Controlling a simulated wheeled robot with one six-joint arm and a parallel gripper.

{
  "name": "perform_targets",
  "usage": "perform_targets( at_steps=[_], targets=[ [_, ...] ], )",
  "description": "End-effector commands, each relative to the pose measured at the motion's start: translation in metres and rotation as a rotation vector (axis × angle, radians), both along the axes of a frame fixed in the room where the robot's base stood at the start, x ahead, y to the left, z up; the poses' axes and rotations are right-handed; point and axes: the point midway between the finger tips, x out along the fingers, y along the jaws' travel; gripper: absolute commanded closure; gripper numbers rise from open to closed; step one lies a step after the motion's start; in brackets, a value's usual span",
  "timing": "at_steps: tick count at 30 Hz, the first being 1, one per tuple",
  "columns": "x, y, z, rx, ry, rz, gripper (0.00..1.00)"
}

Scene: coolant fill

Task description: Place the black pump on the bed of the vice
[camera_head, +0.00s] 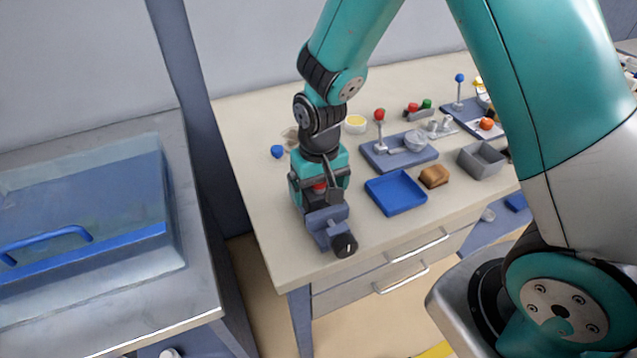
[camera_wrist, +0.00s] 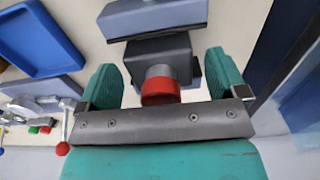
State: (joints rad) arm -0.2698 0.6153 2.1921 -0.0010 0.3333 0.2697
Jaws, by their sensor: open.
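The blue-grey vice (camera_head: 325,222) with a black round knob stands at the table's near left corner; part of it shows at the top of the wrist view (camera_wrist: 150,20). The pump (camera_wrist: 150,50), a dark block with a grey neck and red cap, appears to rest on the vice bed beside a raised jaw. Its red cap (camera_head: 320,187) shows under my gripper in the head view. My gripper (camera_wrist: 162,65) is open, with one teal finger on each side of the pump and gaps visible. The pump's underside and its exact contact with the bed are hidden.
A blue tray (camera_head: 396,193) lies right of the vice, with a brown block (camera_head: 434,176) and a grey open box (camera_head: 481,160) beyond. A grey-blue fixture plate (camera_head: 378,157) with a red-knobbed lever stands behind. A blue-lidded bench (camera_head: 80,215) is at left.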

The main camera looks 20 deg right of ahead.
Motion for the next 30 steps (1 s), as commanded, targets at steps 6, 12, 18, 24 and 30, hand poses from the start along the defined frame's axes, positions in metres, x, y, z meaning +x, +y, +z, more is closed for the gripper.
perform_targets(
  at_steps=[6, 12, 18, 24, 30],
  targets=[
    [0.001, 0.000, 0.020, 0.002, -0.006, 0.000, 0.09],
    [0.001, 0.000, 0.065, 0.002, -0.008, 0.000, 0.09],
    [0.001, 0.000, 0.103, 0.002, -0.005, 0.000, 0.09],
    [-0.004, 0.001, 0.125, 0.010, -0.004, 0.013, 0.09],
    [-0.066, 0.019, 0.165, 0.143, -0.038, 0.226, 0.09]
  ],
)
